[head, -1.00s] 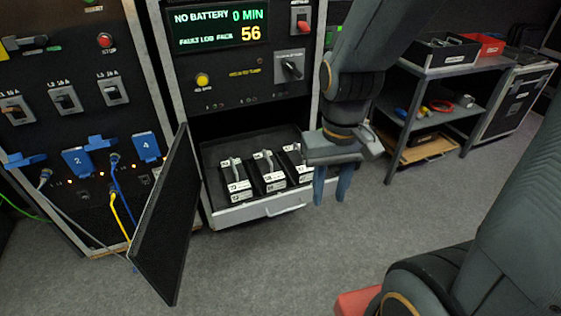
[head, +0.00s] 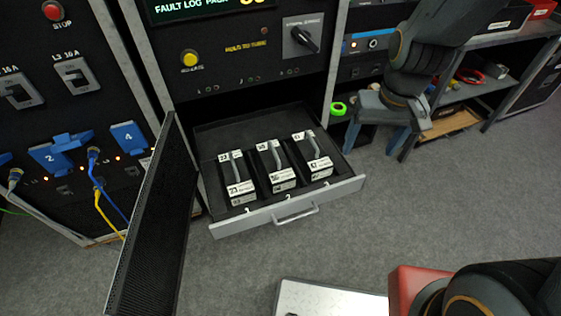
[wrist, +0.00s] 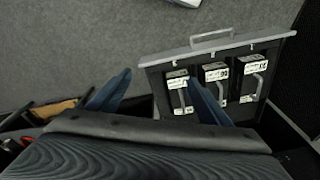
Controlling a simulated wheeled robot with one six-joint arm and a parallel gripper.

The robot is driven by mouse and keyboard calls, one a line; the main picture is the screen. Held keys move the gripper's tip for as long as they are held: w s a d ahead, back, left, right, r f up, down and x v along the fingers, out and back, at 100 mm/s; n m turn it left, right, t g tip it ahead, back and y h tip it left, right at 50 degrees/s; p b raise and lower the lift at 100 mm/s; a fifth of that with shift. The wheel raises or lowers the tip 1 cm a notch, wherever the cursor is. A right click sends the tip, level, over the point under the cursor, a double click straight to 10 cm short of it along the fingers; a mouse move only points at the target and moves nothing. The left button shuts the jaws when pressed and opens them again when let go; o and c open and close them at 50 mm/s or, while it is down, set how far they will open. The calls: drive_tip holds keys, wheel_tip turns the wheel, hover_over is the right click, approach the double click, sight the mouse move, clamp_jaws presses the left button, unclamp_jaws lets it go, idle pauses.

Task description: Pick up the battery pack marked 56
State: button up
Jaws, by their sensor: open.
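Three black battery packs with grey handles and white labels stand in a row in an open drawer (head: 337,193). The middle pack (head: 277,168) has a small label that seems to read 56, though it is hard to be sure; it also shows in the wrist view (wrist: 216,73). The left pack (head: 237,178) looks marked 23 or 27, the right pack (head: 313,155) 47 or similar. My gripper (head: 375,145) is open and empty, above and right of the drawer.
An open black mesh door (head: 150,225) stands left of the drawer. A socket panel with blue plugs (head: 55,157) and cables is further left. A shelf unit (head: 500,95) stands right.

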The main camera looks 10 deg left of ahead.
sight(275, 155)
drive_tip(key=w+a+f+n, duration=0.1)
drive_tip(key=w+a+f, duration=0.1)
drive_tip(key=a+f, duration=0.2)
drive_tip(key=w+a+f+n+t+y, duration=0.1)
drive_tip(key=a+f, duration=0.4)
drive_tip(key=a, duration=0.6)
drive_tip(key=w+a+f+n+t, duration=0.1)
drive_tip(key=w+a+f+n, duration=0.1)
drive_tip(key=a+f, duration=0.3)
drive_tip(key=shift+w+a+f+y, duration=0.1)
drive_tip(key=shift+w+a+y, duration=0.15)
drive_tip(key=shift+a, duration=0.55)
drive_tip(key=shift+w+a+y, duration=0.15)
drive_tip(key=shift+w+a, duration=0.1)
drive_tip(key=shift+a, duration=0.55)
drive_tip(key=shift+p+x, duration=0.3)
drive_tip(key=shift+x, duration=0.85)
drive_tip(key=x, duration=0.4)
drive_tip(key=shift+d+f+p, duration=0.1)
drive_tip(key=shift+d+p, duration=0.1)
drive_tip(key=shift+p, duration=0.1)
drive_tip(key=shift+w+a+f, duration=0.15)
drive_tip(key=shift+w+f, duration=0.15)
drive_tip(key=shift+f, duration=0.35)
drive_tip(key=c, duration=1.6)
drive_tip(key=shift+t, duration=0.3)
drive_tip(key=shift+c, duration=1.1)
drive_tip(key=shift+r, duration=0.2)
